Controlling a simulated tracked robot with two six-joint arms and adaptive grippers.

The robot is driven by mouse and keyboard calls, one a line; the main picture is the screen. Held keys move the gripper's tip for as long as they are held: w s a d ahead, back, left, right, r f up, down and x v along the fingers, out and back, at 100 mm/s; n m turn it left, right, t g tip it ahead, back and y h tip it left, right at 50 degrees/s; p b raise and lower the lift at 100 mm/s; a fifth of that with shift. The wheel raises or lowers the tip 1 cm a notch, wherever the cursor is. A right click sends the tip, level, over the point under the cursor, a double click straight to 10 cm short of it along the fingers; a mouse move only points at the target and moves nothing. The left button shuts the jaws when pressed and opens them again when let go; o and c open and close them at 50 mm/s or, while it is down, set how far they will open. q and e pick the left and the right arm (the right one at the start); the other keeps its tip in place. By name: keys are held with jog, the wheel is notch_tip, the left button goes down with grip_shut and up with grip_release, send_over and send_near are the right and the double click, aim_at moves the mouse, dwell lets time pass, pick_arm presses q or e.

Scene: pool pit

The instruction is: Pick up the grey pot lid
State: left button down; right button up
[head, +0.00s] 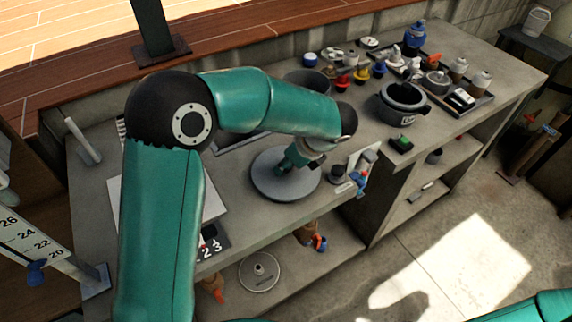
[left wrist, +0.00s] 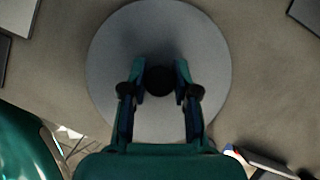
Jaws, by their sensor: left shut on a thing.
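The grey pot lid (head: 268,187) is a flat round disc at the middle of the bench in the head view. It also fills the upper middle of the left wrist view (left wrist: 112,55), with a dark round knob (left wrist: 160,80) at its centre. My left gripper (head: 291,161) is over the lid, pointing down, and is shut on the knob, with one finger on each side in the left wrist view (left wrist: 160,92). I cannot tell whether the lid touches the bench top. My right gripper is out of view.
A dark grey pot (head: 403,103) stands farther right on the bench. Several small coloured items and a tray (head: 484,104) lie behind it. A small dark jar (head: 338,172) and blue valve parts (head: 358,180) are right of the lid. A pale disc (head: 259,271) lies on the lower shelf.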

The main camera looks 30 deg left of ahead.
pick_arm(q)
notch_tip(320, 180, up, 20)
jog(key=p, duration=0.1)
dwell(0.4)
jog(key=shift+f, duration=0.15)
